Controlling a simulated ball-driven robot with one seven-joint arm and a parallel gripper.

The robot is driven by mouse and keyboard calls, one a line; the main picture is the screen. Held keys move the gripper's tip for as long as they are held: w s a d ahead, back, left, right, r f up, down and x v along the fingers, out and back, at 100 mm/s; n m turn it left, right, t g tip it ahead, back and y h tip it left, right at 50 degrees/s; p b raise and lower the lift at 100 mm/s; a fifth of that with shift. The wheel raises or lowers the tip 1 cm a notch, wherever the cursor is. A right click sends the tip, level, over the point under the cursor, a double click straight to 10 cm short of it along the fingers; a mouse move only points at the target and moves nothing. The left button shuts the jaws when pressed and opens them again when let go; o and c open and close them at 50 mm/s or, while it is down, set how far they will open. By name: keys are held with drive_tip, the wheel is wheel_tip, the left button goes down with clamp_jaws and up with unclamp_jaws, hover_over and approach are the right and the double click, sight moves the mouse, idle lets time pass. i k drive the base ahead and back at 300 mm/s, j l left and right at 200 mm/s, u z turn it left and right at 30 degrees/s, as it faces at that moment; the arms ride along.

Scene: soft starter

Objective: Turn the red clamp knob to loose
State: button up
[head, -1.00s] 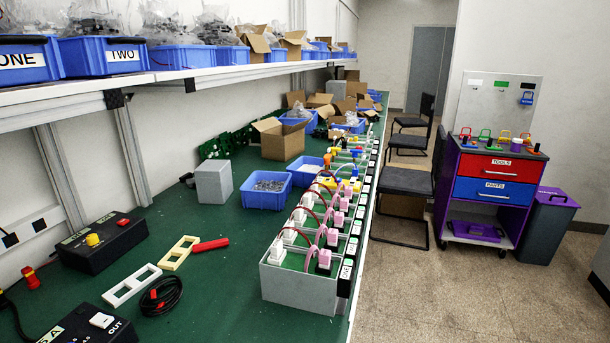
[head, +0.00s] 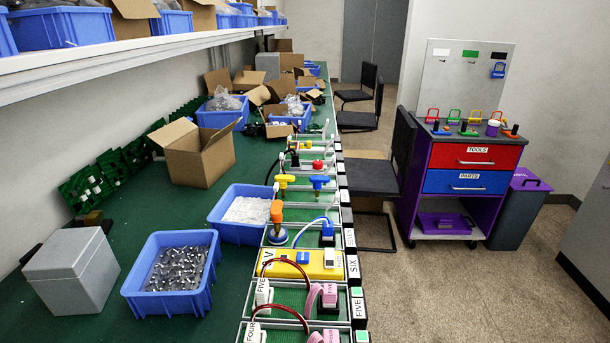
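A small red knob (head: 318,164) stands in the row of framed stations on the green bench, beyond the yellow and blue T-shaped handles. It is too small here to tell whether it is the clamp knob, or how far it is turned. A yellow T-handle (head: 284,181) and a blue T-handle (head: 319,182) stand just nearer than it. An orange-topped handle (head: 277,211) stands nearer still. My gripper is not in view.
Nearer stations carry a yellow block (head: 289,263), plugs and looped wires. Blue bins (head: 171,305) and an open carton (head: 196,156) stand left of the row. Chairs (head: 376,187) line the bench's right side; a tool cart (head: 472,185) stands farther right.

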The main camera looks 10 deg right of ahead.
sight(318, 165)
drive_tip(key=i, duration=0.15)
drive_tip(key=i+l, duration=0.15)
drive_tip(key=l, duration=0.25)
drive_tip(key=i+l, duration=0.2)
drive_tip(key=l, duration=0.15)
drive_tip(key=i+l, duration=0.15)
drive_tip(key=l, duration=0.25)
drive_tip(key=i+l, duration=0.15)
drive_tip(key=l, duration=0.25)
drive_tip(key=i+l+u, duration=0.1)
drive_tip(key=l, duration=0.35)
drive_tip(key=i+l+u, duration=0.15)
drive_tip(key=l, duration=0.3)
drive_tip(key=i+l+u, duration=0.1)
drive_tip(key=i+l, duration=0.15)
drive_tip(key=l, duration=0.25)
drive_tip(key=i+l+u, duration=0.1)
drive_tip(key=l, duration=0.35)
drive_tip(key=i+l+u, duration=0.1)
drive_tip(key=l, duration=0.4)
